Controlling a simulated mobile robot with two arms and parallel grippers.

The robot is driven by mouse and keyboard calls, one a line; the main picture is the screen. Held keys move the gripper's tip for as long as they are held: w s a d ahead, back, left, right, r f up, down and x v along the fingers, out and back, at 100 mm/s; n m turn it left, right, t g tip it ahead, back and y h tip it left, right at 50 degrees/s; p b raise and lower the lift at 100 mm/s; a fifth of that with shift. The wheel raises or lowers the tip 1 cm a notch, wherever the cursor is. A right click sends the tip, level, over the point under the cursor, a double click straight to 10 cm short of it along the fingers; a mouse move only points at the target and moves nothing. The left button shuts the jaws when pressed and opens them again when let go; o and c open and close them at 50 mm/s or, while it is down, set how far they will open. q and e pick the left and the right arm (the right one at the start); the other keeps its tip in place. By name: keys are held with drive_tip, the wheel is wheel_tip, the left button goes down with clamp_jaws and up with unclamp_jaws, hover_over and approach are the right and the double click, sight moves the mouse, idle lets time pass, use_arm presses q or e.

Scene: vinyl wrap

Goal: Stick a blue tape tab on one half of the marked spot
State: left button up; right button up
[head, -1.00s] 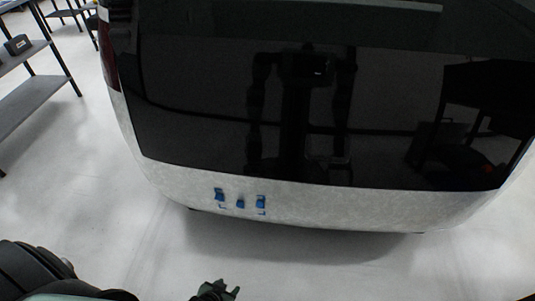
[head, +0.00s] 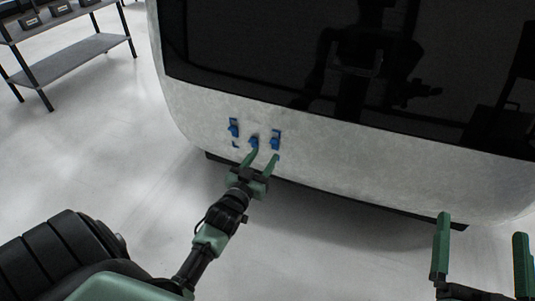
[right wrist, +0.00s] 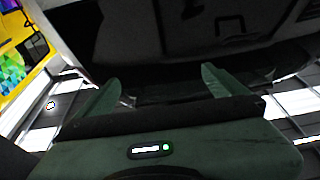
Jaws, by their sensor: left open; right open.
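Several blue tape pieces sit on the pale lower panel of the vehicle in the head view: a left tab (head: 233,129), a middle tab (head: 254,142) and a right tab (head: 275,142). Small blue corner marks (head: 236,144) show by them. My left gripper (head: 261,161) is open, its green fingers pointing up at the panel. Its left fingertip overlaps the middle tab in the picture; I cannot tell whether it touches. My right gripper (head: 481,244) is open and empty at the lower right, away from the tape. Its fingers also show in the right wrist view (right wrist: 160,95).
The vehicle's pale panel (head: 350,160) curves across the view below a dark glass (head: 400,110). A grey shelf rack (head: 75,55) with dark boxes stands at the upper left. The pale floor (head: 100,165) is clear on the left.

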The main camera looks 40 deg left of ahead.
use_arm(q)
drive_tip(key=w, duration=0.2)
drive_tip(key=w+b, duration=0.1)
drive_tip(key=w, duration=0.1)
drive_tip(key=w+a, duration=0.1)
drive_tip(key=w, duration=0.1)
drive_tip(key=shift+f+b, duration=0.1)
drive_tip(key=shift+b, duration=0.2)
use_arm(e)
drive_tip(key=s+r+t+y, duration=0.1)
drive_tip(key=s+r+t, duration=0.3)
drive_tip(key=r, duration=0.3)
drive_tip(key=shift+r+t+y, duration=0.2)
drive_tip(key=shift+t+y, duration=0.2)
drive_tip(key=shift+t, duration=0.1)
use_arm(q)
drive_tip(key=shift+s, duration=0.1)
clamp_jaws()
drive_tip(key=c, duration=0.9)
unclamp_jaws()
clamp_jaws()
drive_tip(key=shift+s, duration=0.15)
use_arm(e)
drive_tip(key=shift+w+f+g, duration=0.4)
drive_tip(key=shift+w+f, duration=0.05)
drive_tip(key=shift+f, duration=0.2)
drive_tip(key=shift+w+f, duration=0.1)
drive_tip(key=shift+f, duration=0.05)
